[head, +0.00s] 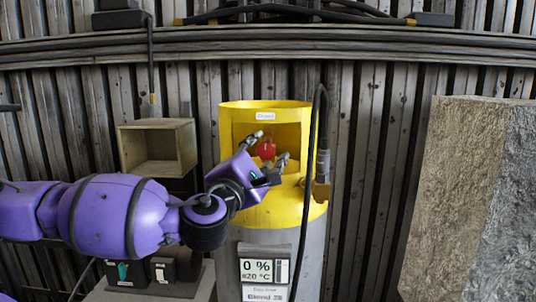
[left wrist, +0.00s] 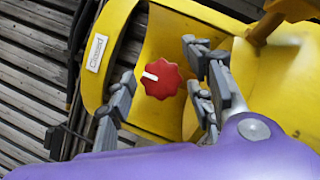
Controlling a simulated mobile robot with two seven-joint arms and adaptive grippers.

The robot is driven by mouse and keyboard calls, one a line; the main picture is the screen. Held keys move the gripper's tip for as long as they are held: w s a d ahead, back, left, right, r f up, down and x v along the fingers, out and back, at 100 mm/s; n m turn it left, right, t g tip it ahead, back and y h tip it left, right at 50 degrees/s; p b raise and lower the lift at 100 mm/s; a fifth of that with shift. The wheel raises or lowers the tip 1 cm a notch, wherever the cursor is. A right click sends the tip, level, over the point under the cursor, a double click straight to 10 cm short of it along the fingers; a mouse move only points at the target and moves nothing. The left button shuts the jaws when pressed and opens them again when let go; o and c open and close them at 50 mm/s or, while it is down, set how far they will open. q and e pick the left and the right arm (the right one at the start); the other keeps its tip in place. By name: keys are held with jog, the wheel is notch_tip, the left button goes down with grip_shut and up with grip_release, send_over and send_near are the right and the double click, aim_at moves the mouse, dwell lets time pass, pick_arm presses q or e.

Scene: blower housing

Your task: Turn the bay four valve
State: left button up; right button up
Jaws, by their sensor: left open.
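A red, scalloped valve knob (head: 265,150) sits in the open recess of a yellow housing (head: 252,106). In the left wrist view the knob (left wrist: 162,79) shows a white mark on its left side. A white label (head: 266,116) is on the rim above the recess; it reads "Closed" in the left wrist view (left wrist: 96,52). My left gripper (head: 270,148) is open at the recess, its grey fingers (left wrist: 164,68) on either side of the knob. I see gaps between fingers and knob. No bay number is readable. My right gripper is not in view.
An open wooden box (head: 158,148) is to the left of the housing. A black cable and connector (head: 323,150) hang at its right side. A display (head: 265,270) reading 0 % is below. A large rough block (head: 455,190) stands at right.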

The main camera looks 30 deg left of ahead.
pick_arm(q)
jog(key=shift+w+a+r, duration=0.1)
jog(key=shift+w+r, duration=0.15)
jog(key=shift+w, duration=0.25)
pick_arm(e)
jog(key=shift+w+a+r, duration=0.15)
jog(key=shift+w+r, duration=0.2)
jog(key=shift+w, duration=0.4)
